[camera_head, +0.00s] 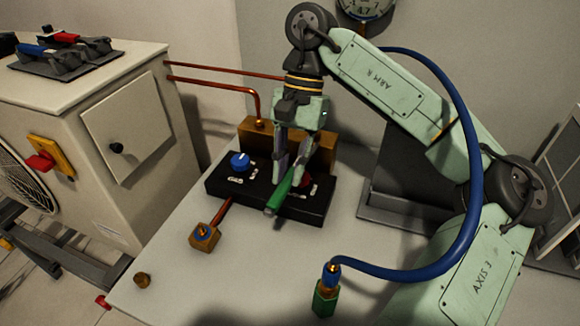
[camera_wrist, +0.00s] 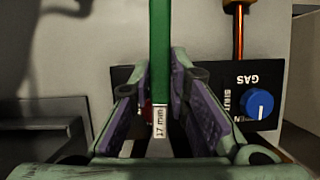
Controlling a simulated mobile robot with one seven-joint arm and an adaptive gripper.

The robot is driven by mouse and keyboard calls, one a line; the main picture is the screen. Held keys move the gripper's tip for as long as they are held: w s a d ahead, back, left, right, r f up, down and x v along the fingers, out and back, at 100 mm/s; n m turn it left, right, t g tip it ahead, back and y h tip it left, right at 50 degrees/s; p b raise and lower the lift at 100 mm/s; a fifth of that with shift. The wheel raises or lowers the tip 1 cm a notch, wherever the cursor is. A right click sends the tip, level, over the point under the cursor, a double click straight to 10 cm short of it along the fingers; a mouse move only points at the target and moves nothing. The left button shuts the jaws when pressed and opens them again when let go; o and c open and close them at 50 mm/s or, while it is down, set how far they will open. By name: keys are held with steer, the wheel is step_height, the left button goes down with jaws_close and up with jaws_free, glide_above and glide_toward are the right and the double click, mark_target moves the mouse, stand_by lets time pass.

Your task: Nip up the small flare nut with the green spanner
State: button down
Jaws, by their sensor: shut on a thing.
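My gripper (camera_head: 284,170) is shut on the green spanner (camera_head: 279,196) above the black valve block. In the wrist view the spanner (camera_wrist: 159,45) stands between the purple pads of my gripper (camera_wrist: 161,78), with a "17 mm" label at its near end. Its jaw end is not clear. A copper pipe with a brass fitting (camera_head: 260,123) enters the brass block behind. Another copper pipe runs to a small brass block with a blue-ringed fitting (camera_head: 204,231) on the table. I cannot tell which fitting is the small flare nut. The spanner appears apart from both.
The black valve block (camera_head: 222,187) bears a blue GAS knob (camera_head: 240,161); a red knob is mostly hidden by my gripper. A blue hose (camera_head: 400,275) ends at a green-based fitting (camera_head: 326,297). The table (camera_head: 240,285) between is clear.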

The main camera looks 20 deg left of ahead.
mark_target(299, 154)
steer(key=shift+w+p, duration=0.5)
steer(key=shift+w, duration=0.6)
steer(key=shift+w+d+p, duration=0.1)
steer(key=shift+w+p, duration=0.35)
steer(key=shift+w, duration=0.6)
stand_by(0.7)
steer(key=c, duration=2.1)
jaws_free()
steer(key=shift+c, duration=0.2)
jaws_close()
